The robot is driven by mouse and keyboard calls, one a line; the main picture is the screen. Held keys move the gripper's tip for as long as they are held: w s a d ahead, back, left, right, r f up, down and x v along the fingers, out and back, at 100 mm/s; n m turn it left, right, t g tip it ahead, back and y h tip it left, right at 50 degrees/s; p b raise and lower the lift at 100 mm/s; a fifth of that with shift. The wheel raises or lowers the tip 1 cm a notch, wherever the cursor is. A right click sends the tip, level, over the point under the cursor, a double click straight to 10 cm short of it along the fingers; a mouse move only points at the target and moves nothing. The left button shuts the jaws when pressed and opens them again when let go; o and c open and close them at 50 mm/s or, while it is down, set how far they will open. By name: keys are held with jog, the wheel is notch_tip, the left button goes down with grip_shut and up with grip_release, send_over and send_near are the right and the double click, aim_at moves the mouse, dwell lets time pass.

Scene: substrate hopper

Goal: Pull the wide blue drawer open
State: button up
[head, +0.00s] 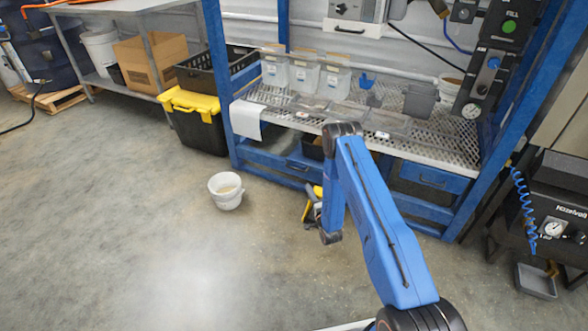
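The wide blue drawer (272,160) is under the left part of the mesh bench in the head view. Its front looks flush with the blue frame, and a dark handle shows near its right part. My arm hides some of the area to its right. My gripper (311,202), grey with yellow parts, is low in front of the bench, below and right of the drawer handle. Its yellow fingers look apart with nothing between them, though they are small and partly hidden by my wrist. It appears clear of the drawer.
A smaller blue drawer (435,179) is under the bench's right side. A white bucket (227,191) stands on the floor left of my gripper. A black tote with yellow lid (190,101) stands beside the bench's left leg. Clear containers (304,75) stand on the bench. The left foreground floor is free.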

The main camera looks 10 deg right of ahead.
aim_at(297, 169)
jog(key=x, duration=1.1)
jog(key=f+x, duration=0.1)
jog(key=x, duration=0.4)
jog(key=shift+w+a, duration=0.2)
jog(key=shift+w, duration=0.15)
grip_shut()
